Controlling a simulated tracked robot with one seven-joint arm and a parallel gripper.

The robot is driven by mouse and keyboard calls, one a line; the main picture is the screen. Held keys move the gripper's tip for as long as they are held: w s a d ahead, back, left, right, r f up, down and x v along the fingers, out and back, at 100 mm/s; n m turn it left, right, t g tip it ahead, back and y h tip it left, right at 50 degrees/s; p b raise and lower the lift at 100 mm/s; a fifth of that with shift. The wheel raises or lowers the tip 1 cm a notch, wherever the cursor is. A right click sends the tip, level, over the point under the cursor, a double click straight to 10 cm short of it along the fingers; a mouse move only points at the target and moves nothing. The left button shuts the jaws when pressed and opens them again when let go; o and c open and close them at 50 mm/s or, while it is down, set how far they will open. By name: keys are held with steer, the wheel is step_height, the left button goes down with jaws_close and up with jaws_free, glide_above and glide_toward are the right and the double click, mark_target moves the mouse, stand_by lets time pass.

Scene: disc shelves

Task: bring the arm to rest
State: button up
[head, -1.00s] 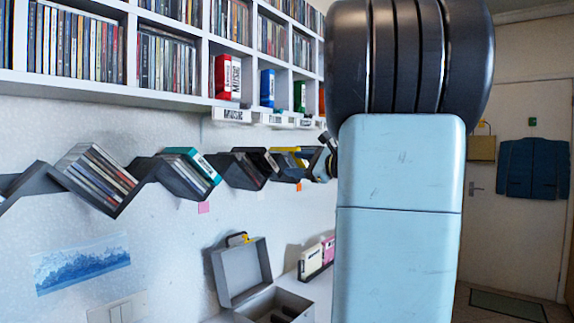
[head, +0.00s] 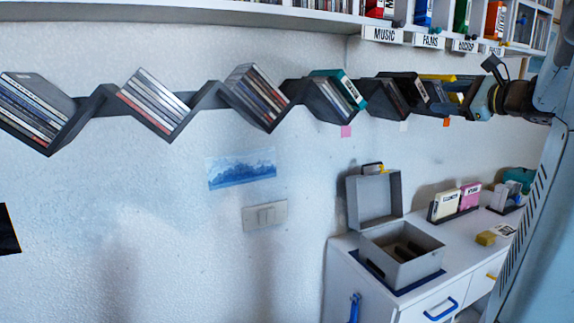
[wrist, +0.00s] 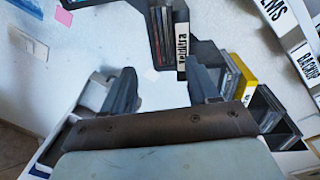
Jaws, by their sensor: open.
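My arm (head: 556,88) shows at the right edge of the head view, reaching left. My gripper (head: 480,99) is at its end, in front of or beside the right end of the dark zigzag shelf (head: 208,98); the exact gap cannot be told. In the wrist view my gripper (wrist: 164,84) has two dark fingers spread wide, with no object between them, only pale wall and part of the shelf beyond. A dark case with a white label (wrist: 182,52) stands in the shelf just past the right finger, and a yellow case (wrist: 243,92) is farther right.
A white wall shelf (head: 330,22) with labelled compartments runs above. Below, a white cabinet (head: 345,262) bears an open grey box (head: 410,262), a cream case (head: 446,205), a pink case (head: 470,197) and a small yellow block (head: 486,238). The wall at left has free room before it.

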steer(key=s+a+f+n+g, duration=0.4)
steer(key=s+a+f+n, duration=0.1)
steer(key=a, duration=0.4)
steer(key=s+a+f+n+g, duration=0.4)
steer(key=a+f, duration=0.1)
steer(key=a, duration=0.5)
steer(key=s+a+f+n+g+h, duration=0.1)
steer(key=s+f+n+h, duration=0.2)
steer(key=s+f+n, duration=0.2)
steer(key=s+a+f+n+g+h, duration=0.1)
steer(key=s+f+n+h, duration=0.2)
steer(key=s+f+n, duration=0.2)
steer(key=s+n, duration=0.2)
steer(key=s, duration=0.2)
steer(key=shift+s+a+n+h, duration=0.35)
steer(key=shift+a+n+h, duration=0.05)
